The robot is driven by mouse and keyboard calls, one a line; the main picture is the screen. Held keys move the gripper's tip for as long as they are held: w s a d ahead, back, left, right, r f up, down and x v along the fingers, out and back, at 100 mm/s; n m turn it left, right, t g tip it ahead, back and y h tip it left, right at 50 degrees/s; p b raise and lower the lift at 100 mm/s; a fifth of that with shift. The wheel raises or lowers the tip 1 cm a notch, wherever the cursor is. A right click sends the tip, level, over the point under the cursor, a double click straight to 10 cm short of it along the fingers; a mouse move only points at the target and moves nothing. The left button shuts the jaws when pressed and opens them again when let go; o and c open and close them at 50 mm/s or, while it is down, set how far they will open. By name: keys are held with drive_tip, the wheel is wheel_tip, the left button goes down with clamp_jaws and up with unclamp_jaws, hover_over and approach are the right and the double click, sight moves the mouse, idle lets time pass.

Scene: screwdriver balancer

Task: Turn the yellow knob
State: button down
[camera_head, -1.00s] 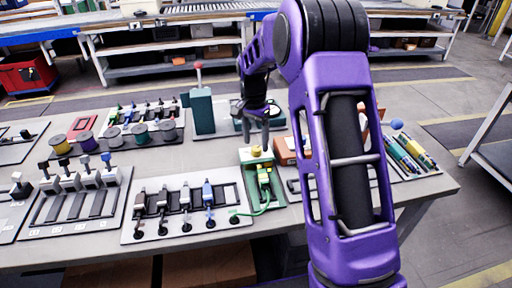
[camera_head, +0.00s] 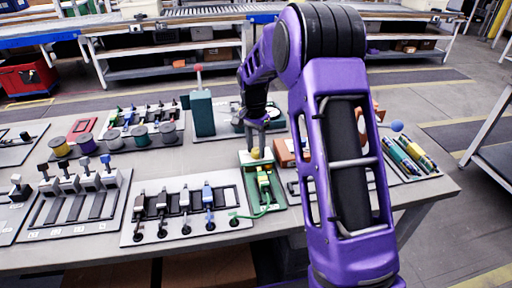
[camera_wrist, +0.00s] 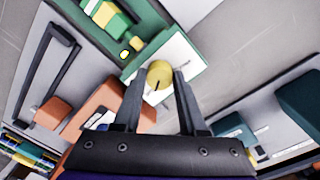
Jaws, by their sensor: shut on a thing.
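The yellow knob (camera_wrist: 159,74) is round with a dark mark across its top. It sits on the white end of a green fixture (camera_wrist: 149,22); in the head view the knob (camera_head: 256,153) is at the fixture's far end. My gripper (camera_wrist: 160,75) is shut on the yellow knob, with one grey finger on each side of it. In the head view my gripper (camera_head: 257,144) points down over the knob, and its fingertips are small and partly merge with it. A yellow-green block (camera_head: 264,179) with a green cable lies in the fixture.
An orange-brown block (camera_head: 284,152) stands right of the fixture, close to my gripper. A tall teal block with a red-topped rod (camera_head: 202,110) stands behind left. A panel with several connectors (camera_head: 187,209) lies to the left. My arm hides part of the table's right side.

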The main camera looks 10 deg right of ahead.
drive_tip(key=shift+r+n, duration=0.1)
drive_tip(key=shift+n, duration=0.2)
drive_tip(key=n+p, duration=0.2)
drive_tip(key=n, duration=0.3)
drive_tip(key=n+p, duration=0.2)
drive_tip(key=n, duration=0.5)
drive_tip(key=shift+t, duration=0.3)
drive_tip(key=n+p, duration=0.1)
drive_tip(key=n, duration=0.5)
drive_tip(key=shift+s+p, duration=0.1)
drive_tip(key=shift+p, duration=0.25)
drive_tip(key=n+p, duration=0.1)
drive_tip(key=n, duration=0.4)
drive_tip(key=shift+p, duration=0.35)
drive_tip(key=shift+n, duration=0.3)
drive_tip(key=shift+c, duration=2.3)
unclamp_jaws()
